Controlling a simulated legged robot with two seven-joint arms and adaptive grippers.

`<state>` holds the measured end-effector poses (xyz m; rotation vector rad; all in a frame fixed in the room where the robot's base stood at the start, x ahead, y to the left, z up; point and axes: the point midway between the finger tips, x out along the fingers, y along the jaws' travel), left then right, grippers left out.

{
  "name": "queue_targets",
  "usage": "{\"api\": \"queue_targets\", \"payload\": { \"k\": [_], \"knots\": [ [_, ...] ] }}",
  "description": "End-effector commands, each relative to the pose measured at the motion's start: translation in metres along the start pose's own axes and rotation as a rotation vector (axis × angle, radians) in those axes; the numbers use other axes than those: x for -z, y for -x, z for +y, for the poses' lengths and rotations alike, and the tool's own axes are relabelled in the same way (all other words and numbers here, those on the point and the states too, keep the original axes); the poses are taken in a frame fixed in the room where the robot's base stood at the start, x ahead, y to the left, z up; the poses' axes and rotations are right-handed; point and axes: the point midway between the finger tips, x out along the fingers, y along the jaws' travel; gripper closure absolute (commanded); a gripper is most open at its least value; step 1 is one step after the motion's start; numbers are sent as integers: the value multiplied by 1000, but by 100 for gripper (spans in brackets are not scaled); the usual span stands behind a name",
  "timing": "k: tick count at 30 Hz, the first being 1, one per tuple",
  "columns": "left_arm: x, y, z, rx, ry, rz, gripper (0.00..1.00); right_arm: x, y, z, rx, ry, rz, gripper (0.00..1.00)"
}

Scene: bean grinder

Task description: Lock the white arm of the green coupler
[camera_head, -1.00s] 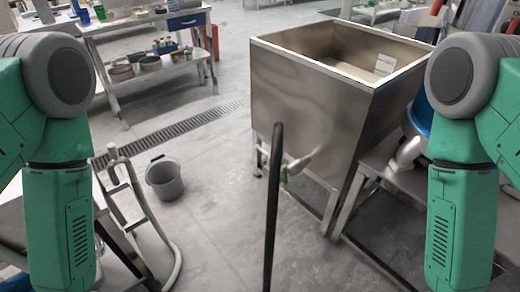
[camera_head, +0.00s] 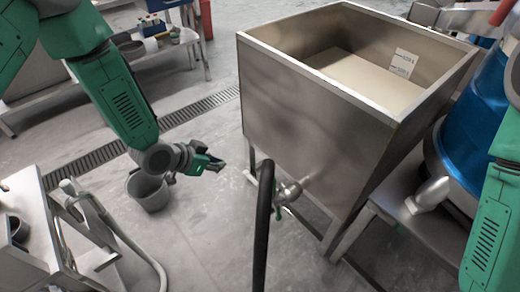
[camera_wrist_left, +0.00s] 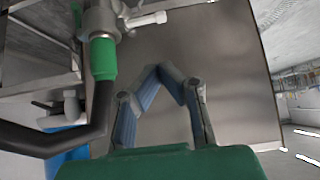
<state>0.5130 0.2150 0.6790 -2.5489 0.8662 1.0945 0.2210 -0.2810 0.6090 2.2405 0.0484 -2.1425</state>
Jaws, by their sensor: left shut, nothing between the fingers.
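The green coupler (camera_wrist_left: 103,58) joins the black hose to a metal valve on the tank front in the left wrist view. In the head view the metal fitting (camera_head: 287,192) shows beside the upright hose, with a little green. A pale arm (camera_wrist_left: 146,20) sticks out to the right of the fitting in the wrist view; I cannot tell whether it is locked. My left gripper (camera_head: 218,164) is left of the fitting and apart from it. Its fingers (camera_wrist_left: 160,70) are shut, tips together and empty, before the tank wall. My right gripper is out of view.
The steel tank (camera_head: 312,125) stands at centre right. The black hose (camera_head: 262,225) rises in front of it. A grey bucket (camera_head: 148,192) is on the floor behind my left gripper. A blue vessel (camera_head: 472,135) stands at right. A metal cart (camera_head: 35,225) is at lower left.

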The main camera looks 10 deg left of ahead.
Motion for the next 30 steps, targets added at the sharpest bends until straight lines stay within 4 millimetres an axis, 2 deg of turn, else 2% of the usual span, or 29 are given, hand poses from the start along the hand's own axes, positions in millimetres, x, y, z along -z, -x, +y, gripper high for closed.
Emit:
{"api": "queue_targets", "payload": {
  "k": [4,7,20,24,30],
  "knots": [
    [8,-6,-4,-2,-23,17,100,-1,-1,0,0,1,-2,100],
    [7,-19,-4,-3,-24,17,100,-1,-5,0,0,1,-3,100],
    [5,-109,-4,-2,-19,14,100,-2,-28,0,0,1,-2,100],
    [-10,-122,-4,-2,-18,14,100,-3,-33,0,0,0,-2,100],
    [-18,-130,-5,-2,-19,15,100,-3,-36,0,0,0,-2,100]
  ]
}}
